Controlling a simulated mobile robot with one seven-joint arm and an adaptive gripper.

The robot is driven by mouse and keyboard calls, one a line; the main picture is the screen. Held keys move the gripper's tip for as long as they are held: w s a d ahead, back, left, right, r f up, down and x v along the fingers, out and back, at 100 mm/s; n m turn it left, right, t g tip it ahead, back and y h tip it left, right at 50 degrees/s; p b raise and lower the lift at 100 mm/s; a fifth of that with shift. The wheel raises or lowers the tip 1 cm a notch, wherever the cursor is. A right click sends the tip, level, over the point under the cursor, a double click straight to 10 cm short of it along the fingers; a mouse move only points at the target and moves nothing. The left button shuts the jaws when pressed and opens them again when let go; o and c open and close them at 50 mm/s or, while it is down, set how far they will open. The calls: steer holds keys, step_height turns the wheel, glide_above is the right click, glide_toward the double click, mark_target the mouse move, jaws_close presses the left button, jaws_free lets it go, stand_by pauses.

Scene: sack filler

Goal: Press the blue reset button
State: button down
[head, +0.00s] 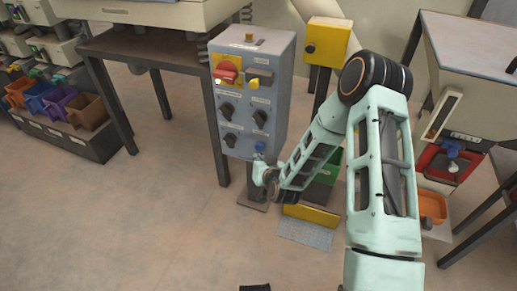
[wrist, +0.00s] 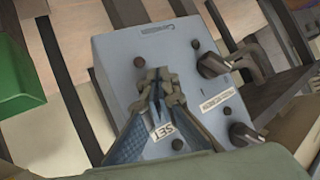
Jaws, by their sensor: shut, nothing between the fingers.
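The blue reset button (head: 260,147) is low on the right of the front face of a grey control box (head: 246,62). My gripper (head: 259,163) is shut and empty, right at the lower part of that face, just below the button in the head view. In the wrist view my gripper's fingertips (wrist: 161,85) are together in front of the box (wrist: 120,50). A label (wrist: 164,131) ending in "SET" shows between the fingers. I cannot make out the button in the wrist view; the fingers may hide it. I cannot tell whether they touch it.
The box also carries a red switch (head: 226,71) on a yellow plate and several black knobs (head: 227,109). A yellow box (head: 327,42) stands behind to the right. A table (head: 140,48) is on the left. The floor (head: 150,200) in front is clear.

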steer(key=s, duration=0.1)
steer(key=s+a, duration=0.1)
steer(key=s, duration=0.2)
steer(key=shift+s+a, duration=0.2)
steer(key=shift+a, duration=0.1)
stand_by(0.5)
